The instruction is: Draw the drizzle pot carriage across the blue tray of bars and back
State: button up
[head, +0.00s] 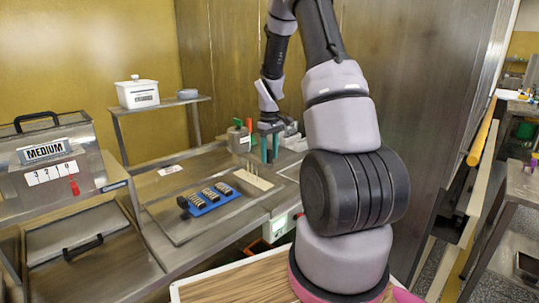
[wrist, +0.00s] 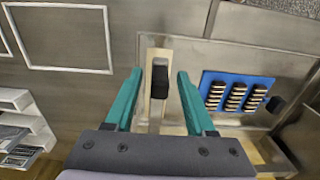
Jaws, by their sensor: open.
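The blue tray (head: 224,207) holds rows of striped brown bars and lies on the metal bench; it also shows at the right of the wrist view (wrist: 212,78). My gripper (head: 270,147) is open, with teal fingers, above the bench behind and to the right of the tray. In the wrist view, a black grip (wrist: 160,82) on a pale upright strip shows between my open fingers (wrist: 160,76), with a gap on both sides. I cannot tell its depth between them. I cannot clearly make out the pot of the drizzle carriage; my arm and gripper cover part of that area.
A black knob (wrist: 277,104) sits beside the tray. A metal box labelled MEDIUM (head: 50,165) stands at the left. A white lidded tub (head: 138,93) is on the raised shelf. A box with green and red levers (head: 238,140) stands behind the tray, left of my gripper.

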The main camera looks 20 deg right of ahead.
grip_shut()
dwell(1.5)
